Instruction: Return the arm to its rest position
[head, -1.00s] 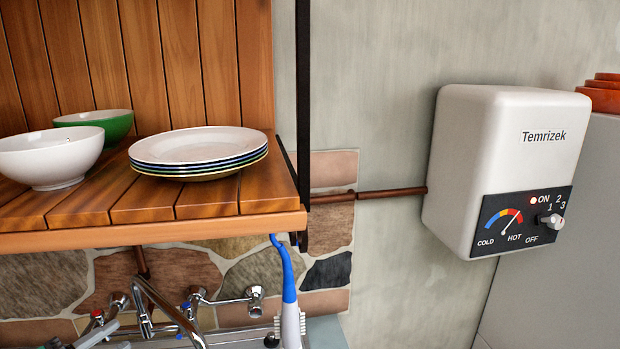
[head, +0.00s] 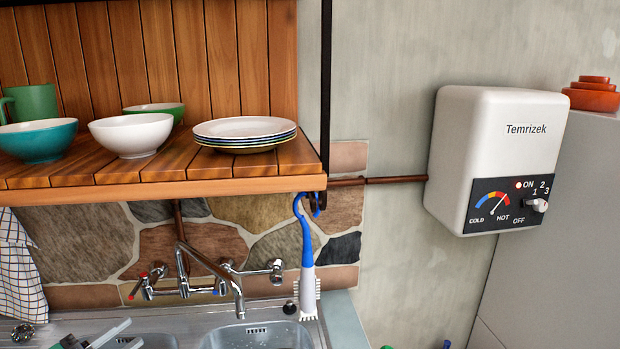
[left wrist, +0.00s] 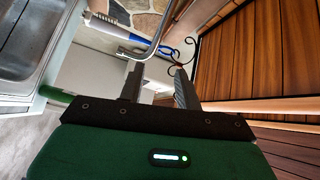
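My left gripper (head: 118,335) shows at the bottom left of the head view, low over the sink, with grey fingers and a bit of green body. In the left wrist view the two dark fingers (left wrist: 158,75) stand apart with nothing between them. The green gripper body (left wrist: 150,150) fills the bottom of that view. A wooden shelf (left wrist: 255,60) is close on the right there, and the blue brush (left wrist: 112,22) is beyond the fingers. The rest of my left arm is mostly out of the head view. My right gripper is in neither view.
A white water heater (head: 495,130) hangs on the wall at right. The wooden shelf (head: 170,192) holds plates (head: 245,132) and bowls (head: 132,135). Below are a tap (head: 215,268), a hanging brush (head: 307,265) and the metal sink (head: 295,330).

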